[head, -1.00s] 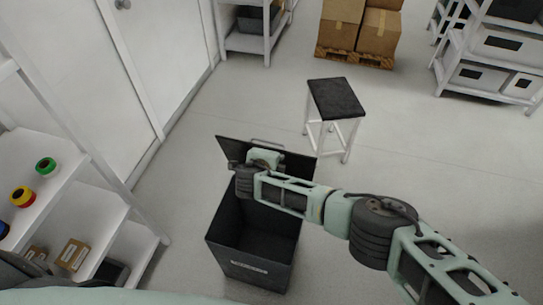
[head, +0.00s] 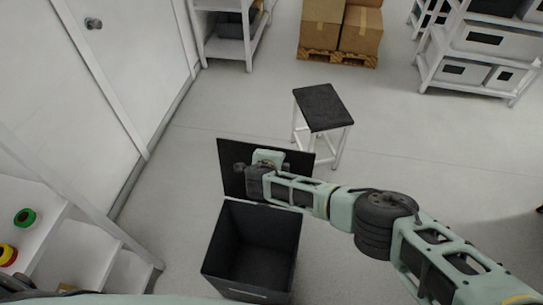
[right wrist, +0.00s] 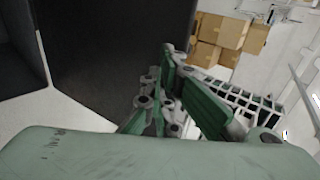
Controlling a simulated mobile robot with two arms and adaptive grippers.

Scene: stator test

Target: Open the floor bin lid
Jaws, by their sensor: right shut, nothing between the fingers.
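The dark floor bin (head: 221,240) stands on the floor in the lower middle of the head view, its top uncovered and its inside looking empty. Its flat dark lid (head: 229,172) is raised at the bin's far edge, swung back past the opening. My right gripper (head: 256,165) is at the lid's face, partly hidden by its own wrist. In the right wrist view its green fingers (right wrist: 172,75) are shut with nothing between them, close to the large dark lid (right wrist: 105,50). I cannot tell whether they touch it. My left gripper is out of view.
A black-topped stool (head: 322,107) stands just behind the lid to the right. White shelving (head: 95,255) is left of the bin. Cartons on a pallet (head: 340,28) and another rack (head: 480,45) stand farther back. Floor right of the stool is clear.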

